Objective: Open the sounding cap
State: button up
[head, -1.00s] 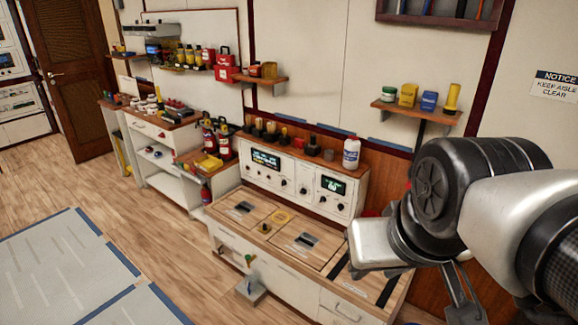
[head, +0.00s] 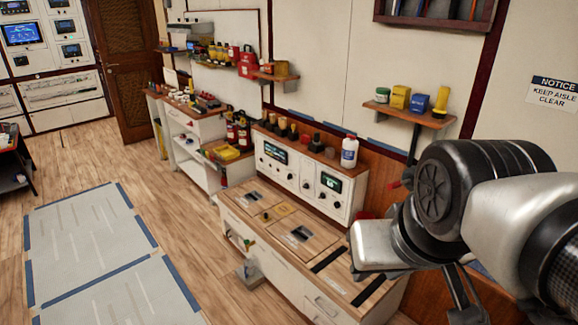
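I cannot tell for sure which thing is the sounding cap. A small dark and yellow knob (head: 265,217) stands on the wooden top of the low white bench (head: 292,268), beside a flat yellow plate (head: 283,208). My gripper (head: 463,298) hangs at the lower right, in front of the bench's right end and apart from the knob. My arm hides part of it, and its fingertips run toward the bottom edge, so its opening is unclear. I see nothing held.
A white console with displays (head: 300,172) backs the bench, with bottles on top. A grey pedal-like box (head: 249,274) stands on the floor before the bench. Taped blue-grey floor panels (head: 85,240) lie left. Wooden floor between is clear.

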aim_at(265, 218)
jog(key=l+u, duration=0.3)
jog(key=l, duration=0.7)
jog(key=i+j+u, duration=0.35)
jog(key=i+u, duration=0.15)
jog(key=i+j+u, duration=0.15)
jog(key=i+u, duration=0.3)
jog(key=i+j+z, duration=0.15)
jog(key=i, duration=0.35)
jog(key=i+j+z, duration=0.1)
jog(key=i, duration=0.45)
jog(key=i+j+z, duration=0.15)
jog(key=i, duration=0.35)
jog(key=i+j+z, duration=0.4)
jog(key=i+z, duration=0.15)
